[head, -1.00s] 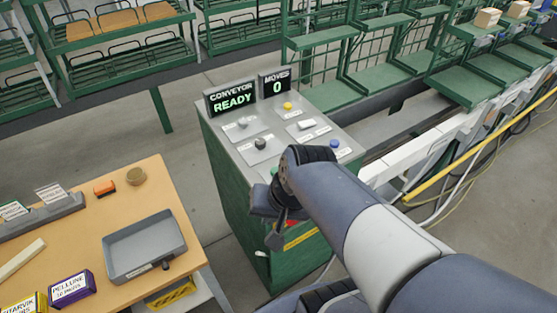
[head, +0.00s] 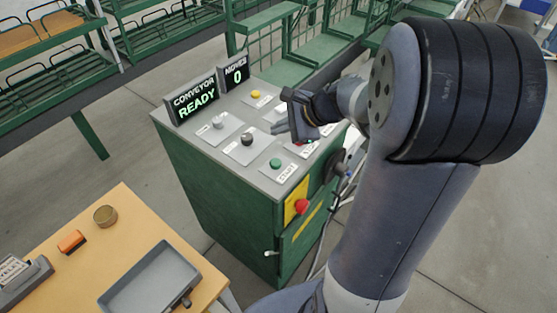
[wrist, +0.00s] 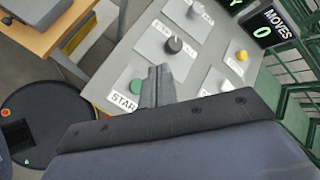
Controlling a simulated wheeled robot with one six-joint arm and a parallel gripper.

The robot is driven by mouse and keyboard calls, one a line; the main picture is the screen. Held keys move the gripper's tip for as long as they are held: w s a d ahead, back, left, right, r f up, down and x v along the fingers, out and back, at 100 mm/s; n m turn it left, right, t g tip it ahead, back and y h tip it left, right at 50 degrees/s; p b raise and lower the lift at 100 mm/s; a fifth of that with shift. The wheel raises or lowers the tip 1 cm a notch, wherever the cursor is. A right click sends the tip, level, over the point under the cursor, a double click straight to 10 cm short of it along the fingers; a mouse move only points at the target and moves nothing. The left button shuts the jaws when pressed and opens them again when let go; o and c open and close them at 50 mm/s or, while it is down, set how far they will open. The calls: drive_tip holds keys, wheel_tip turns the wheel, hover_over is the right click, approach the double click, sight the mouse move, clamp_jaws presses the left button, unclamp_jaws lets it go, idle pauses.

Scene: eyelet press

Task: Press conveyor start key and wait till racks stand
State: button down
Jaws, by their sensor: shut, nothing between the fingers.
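The green start key (head: 275,163) sits at the console's near edge, with a label beside it. In the wrist view the green key (wrist: 137,86) shows beside the word START, left of my fingers. My gripper (head: 286,126) is shut and empty, above the right part of the console top. Its closed fingers also show in the wrist view (wrist: 158,80). A gap to the key shows in the head view. The display (head: 195,100) reads CONVEYOR READY; the smaller display (head: 236,75) reads MOVES 0. Green racks (head: 145,28) stand behind the console.
The console top also carries a black knob (head: 248,139), a grey knob (head: 218,122) and a yellow button (head: 256,94). A red button (head: 302,206) is on its front. A wooden table (head: 120,215) with a grey tray (head: 150,282) stands at lower left.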

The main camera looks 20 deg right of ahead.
sight(280, 163)
idle(0.3)
wheel_tip(280, 163, down, 9)
drive_tip(key=b, duration=0.7)
drive_tip(key=shift+r, duration=0.1)
drive_tip(key=shift+b, duration=0.3)
idle(1.4)
drive_tip(key=shift+f+b, duration=0.3)
drive_tip(key=shift+f, duration=0.1)
